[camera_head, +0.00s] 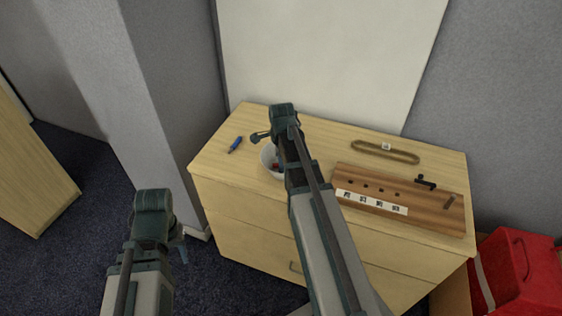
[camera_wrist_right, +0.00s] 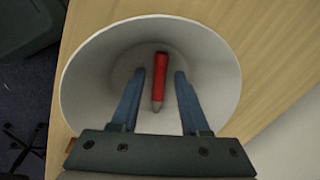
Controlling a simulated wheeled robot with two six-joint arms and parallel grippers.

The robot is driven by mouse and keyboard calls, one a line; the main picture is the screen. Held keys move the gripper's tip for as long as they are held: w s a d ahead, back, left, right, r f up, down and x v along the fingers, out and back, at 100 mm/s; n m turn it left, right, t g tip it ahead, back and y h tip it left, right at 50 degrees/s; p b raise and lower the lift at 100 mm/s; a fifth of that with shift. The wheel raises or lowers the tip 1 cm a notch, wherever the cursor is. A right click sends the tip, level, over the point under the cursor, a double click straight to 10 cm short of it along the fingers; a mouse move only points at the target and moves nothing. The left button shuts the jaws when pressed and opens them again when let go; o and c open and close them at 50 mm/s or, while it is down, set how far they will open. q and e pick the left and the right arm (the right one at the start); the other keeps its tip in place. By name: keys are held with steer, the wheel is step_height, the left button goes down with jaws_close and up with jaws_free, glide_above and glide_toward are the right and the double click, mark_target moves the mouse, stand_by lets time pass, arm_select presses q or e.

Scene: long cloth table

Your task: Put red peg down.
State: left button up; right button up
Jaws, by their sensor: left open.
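The red peg (camera_wrist_right: 159,80) lies inside a white bowl (camera_wrist_right: 218,75) in the right wrist view. A bit of the red peg (camera_head: 275,167) also shows in the head view, in the bowl (camera_head: 266,162) on the dresser top. My right gripper (camera_wrist_right: 160,74) is open, with a finger on either side of the peg and visible gaps to both. In the head view, my right arm hides part of the bowl and the fingertips. My left gripper (camera_head: 178,243) is open and low at the left, away from the dresser; its fingers are hardly visible.
A blue peg (camera_head: 235,145) lies left of the bowl. A wooden board (camera_head: 425,205) with several holes and labels is at the right, with a black piece (camera_head: 426,183) at its back edge. A tan loop (camera_head: 362,148) lies behind it. A red case (camera_head: 520,270) stands right of the dresser.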

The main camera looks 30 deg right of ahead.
step_height(320, 180, up, 12)
steer(key=s+p, duration=0.1)
steer(key=p, duration=1.1)
steer(key=shift+s+a, duration=0.35)
steer(key=shift+a, duration=0.05)
steer(key=s+a+n, duration=0.5)
steer(key=a+n, duration=0.4)
steer(key=s+a+n+g, duration=0.1)
steer(key=s+a+n, duration=0.4)
steer(key=a+n, duration=0.4)
steer(key=s+a+n, duration=0.5)
steer(key=a+n, duration=0.3)
steer(key=a, duration=0.2)
steer(key=shift+n+g+h, duration=0.3)
steer(key=shift+n, duration=0.1)
steer(key=shift+s+a, duration=0.1)
